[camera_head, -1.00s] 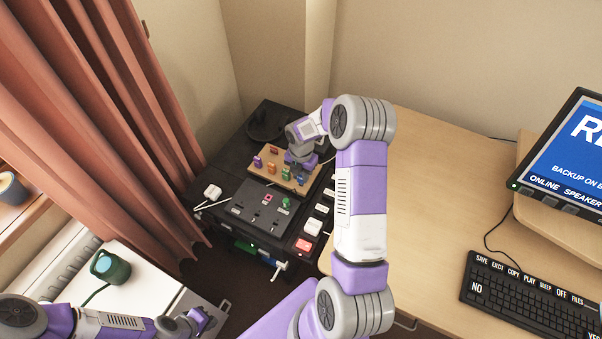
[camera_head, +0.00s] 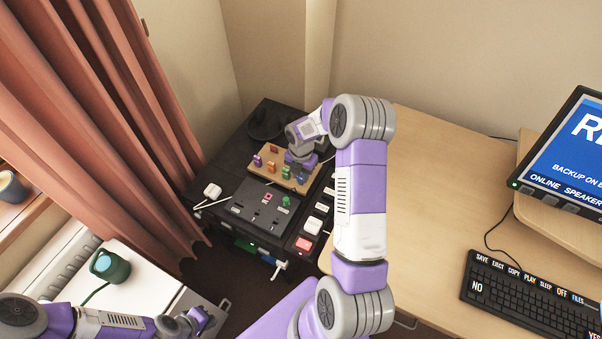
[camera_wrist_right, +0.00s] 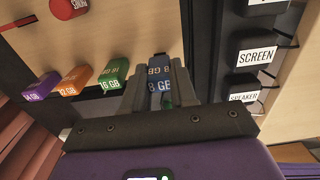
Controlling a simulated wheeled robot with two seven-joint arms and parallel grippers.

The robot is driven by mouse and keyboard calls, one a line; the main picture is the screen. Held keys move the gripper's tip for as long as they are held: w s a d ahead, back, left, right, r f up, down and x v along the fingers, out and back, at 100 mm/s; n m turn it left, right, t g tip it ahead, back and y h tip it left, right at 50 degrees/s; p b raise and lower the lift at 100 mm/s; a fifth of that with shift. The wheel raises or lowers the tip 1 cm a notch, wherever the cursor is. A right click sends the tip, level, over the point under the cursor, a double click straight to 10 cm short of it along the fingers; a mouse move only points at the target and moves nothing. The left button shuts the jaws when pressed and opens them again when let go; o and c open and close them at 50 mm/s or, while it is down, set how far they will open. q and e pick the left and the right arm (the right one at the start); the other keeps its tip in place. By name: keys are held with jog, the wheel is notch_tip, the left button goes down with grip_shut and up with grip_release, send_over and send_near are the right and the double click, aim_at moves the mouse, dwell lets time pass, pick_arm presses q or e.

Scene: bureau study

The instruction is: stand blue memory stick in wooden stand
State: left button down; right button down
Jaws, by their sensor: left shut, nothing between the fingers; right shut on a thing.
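The blue memory stick (camera_wrist_right: 159,74), marked 8 GB, is between the fingers of my right gripper (camera_wrist_right: 161,92) in the right wrist view. It lines up with the row of other sticks over the wooden stand (camera_wrist_right: 132,28). Its lower end is hidden, so I cannot tell whether it sits in a slot. In the head view the wooden stand (camera_head: 264,160) is on the dark desk unit, with my right gripper (camera_head: 299,172) at its right end. My left gripper (camera_head: 207,318) is shut and empty at lower left, far from the stand.
Purple, orange (camera_wrist_right: 72,84) and green (camera_wrist_right: 113,73) sticks stand beside the blue one. A red piece (camera_wrist_right: 68,7) is behind them. A black socket panel (camera_head: 262,207) lies in front of the stand, and labelled switches (camera_head: 313,226) run along its right. The wooden desktop (camera_head: 430,190) is largely clear.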

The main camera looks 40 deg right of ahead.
jog(key=shift+f+b, duration=0.45)
jog(key=shift+f, duration=0.3)
dwell(0.5)
jog(key=c, duration=0.8)
grip_release()
jog(key=shift+r, duration=0.1)
notch_tip(320, 180, up, 7)
jog(key=shift+r+p, duration=0.2)
jog(key=shift+p, duration=0.9)
jog(key=shift+r, duration=0.1)
